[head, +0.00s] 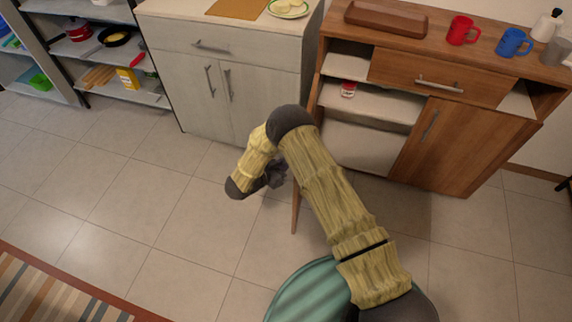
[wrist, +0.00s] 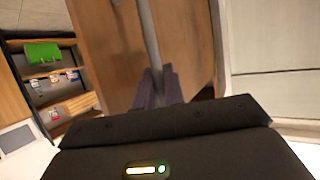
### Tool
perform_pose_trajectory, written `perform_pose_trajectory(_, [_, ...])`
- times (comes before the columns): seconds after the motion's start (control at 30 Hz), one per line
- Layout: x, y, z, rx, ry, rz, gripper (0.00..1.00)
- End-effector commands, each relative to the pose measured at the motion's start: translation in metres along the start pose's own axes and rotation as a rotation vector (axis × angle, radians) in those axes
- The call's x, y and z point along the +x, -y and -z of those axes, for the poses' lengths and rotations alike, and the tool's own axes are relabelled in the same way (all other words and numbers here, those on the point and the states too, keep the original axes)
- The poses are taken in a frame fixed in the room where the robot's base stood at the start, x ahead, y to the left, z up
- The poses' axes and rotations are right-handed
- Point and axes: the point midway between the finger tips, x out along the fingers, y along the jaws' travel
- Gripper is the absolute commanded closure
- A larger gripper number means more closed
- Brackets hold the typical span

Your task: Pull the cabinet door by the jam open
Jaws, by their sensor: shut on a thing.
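The wooden cabinet (head: 470,145) stands at the right in the head view. Its left door (head: 295,212) stands open, swung out toward me and seen nearly edge-on, partly behind my arm. A small jam jar (head: 348,90) with a red label sits on a shelf inside the open left part. My gripper (head: 274,176) is low on the left side of this door. In the wrist view the door's brown face (wrist: 103,35) fills the middle, and my gripper (wrist: 158,90) is shut on its grey bar handle (wrist: 149,35).
A pale cabinet (head: 200,90) stands to the left of the wooden one, near the open door. Shelves (head: 125,80) with goods stand at far left. Red (head: 461,31) and blue mugs (head: 513,42) stand on the wooden top. The tiled floor (head: 150,215) at left is clear.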

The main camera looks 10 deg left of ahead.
Motion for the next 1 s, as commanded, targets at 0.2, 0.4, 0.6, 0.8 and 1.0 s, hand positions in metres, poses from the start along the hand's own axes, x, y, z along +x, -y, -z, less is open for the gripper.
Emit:
perform_pose_trajectory(0.2, [0.000, 0.001, 0.002, 0.002, -0.006, 0.001, 0.68])
perform_pose_trajectory(0.4, [-0.001, 0.001, 0.001, 0.000, -0.003, 0.002, 0.68])
perform_pose_trajectory(0.6, [-0.013, 0.001, 0.001, 0.000, -0.002, 0.003, 0.68])
perform_pose_trajectory(0.8, [-0.047, 0.002, 0.001, -0.002, -0.003, 0.007, 0.68])
perform_pose_trajectory(1.0, [-0.086, 0.001, 0.001, -0.001, -0.003, 0.005, 0.68])
